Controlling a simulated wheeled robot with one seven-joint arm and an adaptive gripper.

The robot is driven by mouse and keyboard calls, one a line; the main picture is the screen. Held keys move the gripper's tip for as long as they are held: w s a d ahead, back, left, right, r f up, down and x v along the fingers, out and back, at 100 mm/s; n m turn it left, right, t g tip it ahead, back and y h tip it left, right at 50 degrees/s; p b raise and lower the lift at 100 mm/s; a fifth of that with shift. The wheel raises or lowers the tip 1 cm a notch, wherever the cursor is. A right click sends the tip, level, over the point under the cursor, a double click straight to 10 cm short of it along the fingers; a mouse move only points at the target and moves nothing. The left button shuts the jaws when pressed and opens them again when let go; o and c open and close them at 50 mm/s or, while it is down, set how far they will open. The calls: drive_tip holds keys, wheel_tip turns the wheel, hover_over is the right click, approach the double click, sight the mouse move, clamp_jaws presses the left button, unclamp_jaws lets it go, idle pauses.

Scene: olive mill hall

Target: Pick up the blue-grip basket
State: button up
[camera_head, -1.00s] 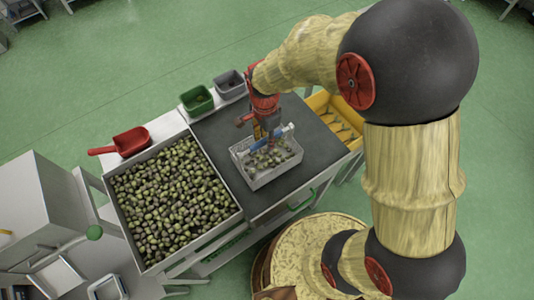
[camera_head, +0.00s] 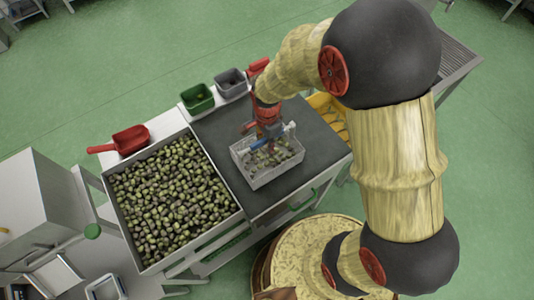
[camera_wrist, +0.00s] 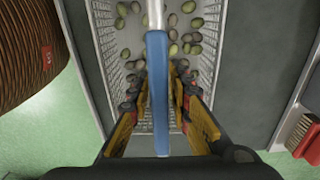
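The white mesh basket (camera_head: 263,181) stands on the dark bench mat with some olives in it. Its handle crosses above the olives and carries a blue grip (camera_head: 259,145). In the wrist view the blue grip (camera_wrist: 160,95) runs up the middle, between my two yellow-sided fingers. My gripper (camera_wrist: 160,112) is open around the grip, with a gap on each side of it. In the head view my gripper (camera_head: 270,138) is over the basket from above and hides part of the handle.
A large tray of olives (camera_head: 208,238) is left of the mat (camera_head: 325,152). A red scoop (camera_head: 130,140), a green bin (camera_head: 198,97) and a grey bin (camera_head: 230,82) line the back. A yellow crate (camera_head: 320,100) is at the right. The wrist view shows a red-and-wood brush (camera_wrist: 302,132).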

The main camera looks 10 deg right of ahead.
clamp_jaws()
idle(0.7)
